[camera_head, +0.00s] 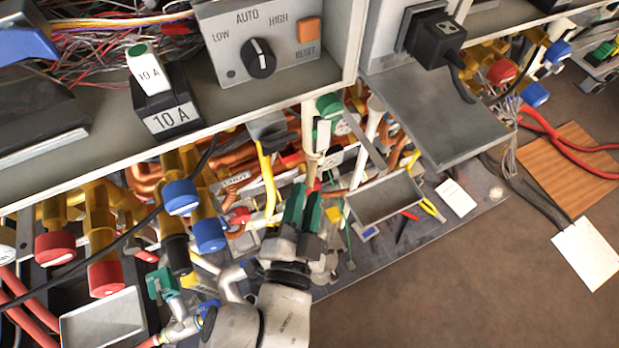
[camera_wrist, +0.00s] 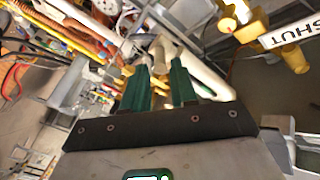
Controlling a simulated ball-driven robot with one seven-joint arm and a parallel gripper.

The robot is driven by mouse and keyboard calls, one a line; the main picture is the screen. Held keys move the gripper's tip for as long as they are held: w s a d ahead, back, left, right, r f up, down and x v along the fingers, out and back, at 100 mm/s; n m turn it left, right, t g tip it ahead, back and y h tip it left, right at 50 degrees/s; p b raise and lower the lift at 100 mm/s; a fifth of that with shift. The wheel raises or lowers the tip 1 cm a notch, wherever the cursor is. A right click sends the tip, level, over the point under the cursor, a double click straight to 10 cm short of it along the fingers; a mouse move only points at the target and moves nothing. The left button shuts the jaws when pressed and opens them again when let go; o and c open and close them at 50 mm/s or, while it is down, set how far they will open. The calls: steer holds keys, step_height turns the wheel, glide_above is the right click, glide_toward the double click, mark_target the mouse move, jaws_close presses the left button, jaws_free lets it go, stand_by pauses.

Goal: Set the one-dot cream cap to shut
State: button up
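My gripper (camera_head: 304,203) has dark green fingers and points into the pipework under the shelf. In the wrist view its two fingers (camera_wrist: 160,65) stand apart, with a pale cream part (camera_wrist: 159,52) beyond and between the tips; I cannot tell whether they touch it. A cream upright pipe (camera_head: 309,135) stands just past the gripper in the head view. No single dot can be made out on any cream part, so I cannot pick out the one-dot cap. A white label reading SHUT (camera_wrist: 283,35) shows at the upper right of the wrist view.
Red caps (camera_head: 106,278) and blue caps (camera_head: 181,197) on brass fittings crowd the left. A grey shelf plate (camera_head: 440,122) juts out at right. A grey open tray (camera_head: 388,200) lies right of my gripper. The brown floor (camera_head: 470,275) is mostly clear.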

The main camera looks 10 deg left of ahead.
steer(key=shift+s+a+b, duration=0.15)
steer(key=shift+s+b, duration=0.15)
steer(key=shift+s, duration=1.8)
